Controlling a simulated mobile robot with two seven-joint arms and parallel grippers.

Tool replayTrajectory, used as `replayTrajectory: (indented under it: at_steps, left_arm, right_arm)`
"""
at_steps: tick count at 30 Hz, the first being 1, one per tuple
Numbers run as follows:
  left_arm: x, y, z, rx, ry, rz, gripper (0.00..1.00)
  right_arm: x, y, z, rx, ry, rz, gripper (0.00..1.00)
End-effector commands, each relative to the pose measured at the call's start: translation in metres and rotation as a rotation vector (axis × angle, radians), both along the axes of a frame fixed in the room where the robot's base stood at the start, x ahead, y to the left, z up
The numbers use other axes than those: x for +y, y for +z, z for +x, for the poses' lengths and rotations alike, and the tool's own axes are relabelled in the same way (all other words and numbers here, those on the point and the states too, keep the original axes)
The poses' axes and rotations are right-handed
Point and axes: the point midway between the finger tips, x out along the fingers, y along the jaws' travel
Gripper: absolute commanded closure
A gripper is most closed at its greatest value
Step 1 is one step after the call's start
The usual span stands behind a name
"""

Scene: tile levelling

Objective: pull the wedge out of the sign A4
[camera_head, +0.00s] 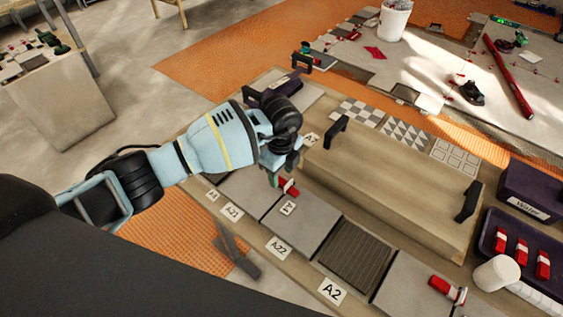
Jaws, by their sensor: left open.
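My left gripper (284,170) reaches in from the left over the row of grey tiles, open, with its fingertips just above a red wedge (291,188). The wedge sits with a white clip at the seam between two tiles; I cannot tell whether the fingers touch it. Another sign (310,139) behind the gripper is partly hidden. My right gripper is not in view.
A long wooden box with black handles (390,190) stands right behind the tiles. Signs A22 (278,247) and A2 (332,291) line the front edge. Another red wedge (444,287) lies at the right.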

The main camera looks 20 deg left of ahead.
Motion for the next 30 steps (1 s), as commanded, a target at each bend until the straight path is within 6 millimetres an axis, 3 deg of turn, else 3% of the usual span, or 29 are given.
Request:
replayTrajectory:
  at_steps: [6,17,27,30]
  left_arm:
    - [0.0,-0.022,0.0,0.001,0.001,0.0,0.55]
    - [0.0,-0.025,0.0,-0.001,0.0,0.0,0.55]
    - [0.0,-0.025,0.0,-0.001,0.0,0.0,0.98]
    - [0.0,-0.025,0.0,-0.001,0.0,0.0,1.0]
  right_arm:
    - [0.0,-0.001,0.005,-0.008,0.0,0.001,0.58]
    - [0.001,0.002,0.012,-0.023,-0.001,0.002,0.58]
    - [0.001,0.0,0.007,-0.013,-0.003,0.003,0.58]
    - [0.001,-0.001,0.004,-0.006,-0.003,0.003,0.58]
